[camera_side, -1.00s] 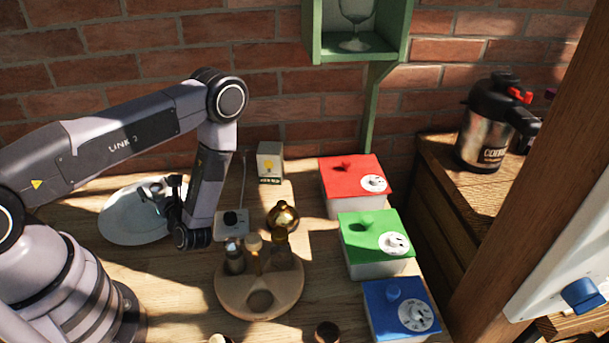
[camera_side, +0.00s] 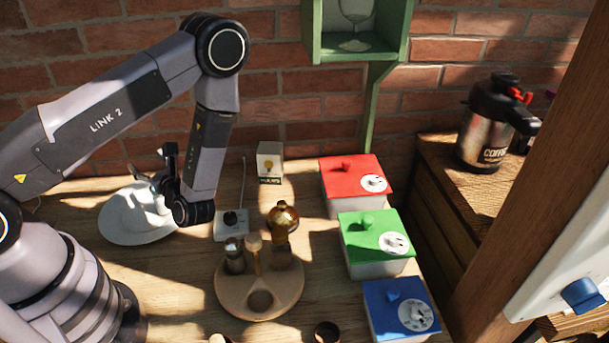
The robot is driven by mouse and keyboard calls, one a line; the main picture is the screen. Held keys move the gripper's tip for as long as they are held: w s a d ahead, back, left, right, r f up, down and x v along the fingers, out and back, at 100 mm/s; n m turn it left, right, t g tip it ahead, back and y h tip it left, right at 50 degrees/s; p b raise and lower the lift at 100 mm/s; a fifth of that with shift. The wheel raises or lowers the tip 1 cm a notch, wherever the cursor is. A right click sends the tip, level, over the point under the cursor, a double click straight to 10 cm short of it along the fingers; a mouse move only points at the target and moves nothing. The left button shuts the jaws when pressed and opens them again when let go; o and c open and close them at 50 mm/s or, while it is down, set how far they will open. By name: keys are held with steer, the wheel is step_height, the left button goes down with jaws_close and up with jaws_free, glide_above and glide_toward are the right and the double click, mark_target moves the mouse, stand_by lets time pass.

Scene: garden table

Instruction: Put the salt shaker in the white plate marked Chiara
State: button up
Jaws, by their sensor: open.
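The white plate (camera_side: 122,228) lies on the wooden table at the left. No name can be read on it from here. My gripper (camera_side: 157,181) is open above the right part of the plate, and its own shadow falls on the plate. I cannot tell whether a small object lies on the plate beneath the fingers. A round wooden holder (camera_side: 228,293) stands right of the plate. It carries a small metal-topped shaker (camera_side: 234,258), a wooden-topped piece (camera_side: 253,243) and a gold-ball-topped item (camera_side: 283,220), and its front hole is empty. I cannot tell which is the salt shaker.
Red (camera_side: 350,177), green (camera_side: 372,232) and blue (camera_side: 398,304) lidded boxes line the table's right side. A small carton (camera_side: 270,163) and a socket block (camera_side: 231,226) stand behind the holder. A dark round item (camera_side: 327,332) is at the front edge.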

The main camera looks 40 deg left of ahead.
steer(key=s+d+r+n+g+h, duration=0.1)
steer(key=s+r+n+g+h, duration=0.25)
steer(key=r+n, duration=0.3)
steer(key=s+d+r+n+g+h, duration=0.1)
steer(key=s+r+n+g+h, duration=0.2)
steer(key=r+n+g, duration=0.3)
steer(key=s+d+r+n+t+h, duration=0.3)
steer(key=d+r+t+h, duration=0.2)
steer(key=d+r+t, duration=0.1)
steer(key=s+d+r+n+t+h, duration=0.3)
steer(key=d+r+t+h, duration=0.3)
steer(key=r, duration=0.1)
steer(key=shift+r+n, duration=0.25)
steer(key=shift+n, duration=0.1)
